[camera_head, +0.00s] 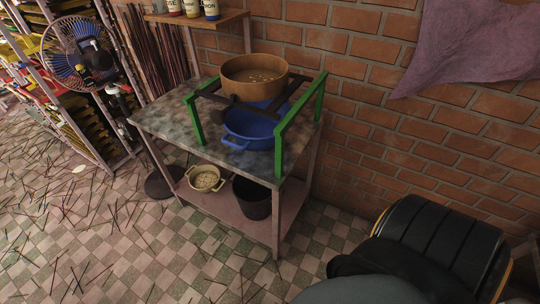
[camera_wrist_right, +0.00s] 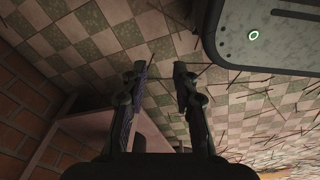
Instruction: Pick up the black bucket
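The black bucket (camera_head: 252,199) stands upright on the lower shelf of the metal table, near the front right leg. The tabletop and leg are close above and beside it. My right gripper (camera_wrist_right: 160,72) shows in the right wrist view with its two fingers apart and nothing between them, over the checkered floor. My right gripper's fingers do not show in the head view. My left gripper is in neither view.
The table (camera_head: 165,122) carries a green-legged stand (camera_head: 285,140) with a wooden bowl (camera_head: 254,76) above a blue basin (camera_head: 248,128). A cream pot (camera_head: 206,179) sits left of the bucket. A fan (camera_head: 80,55) stands at left. Sticks litter the floor.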

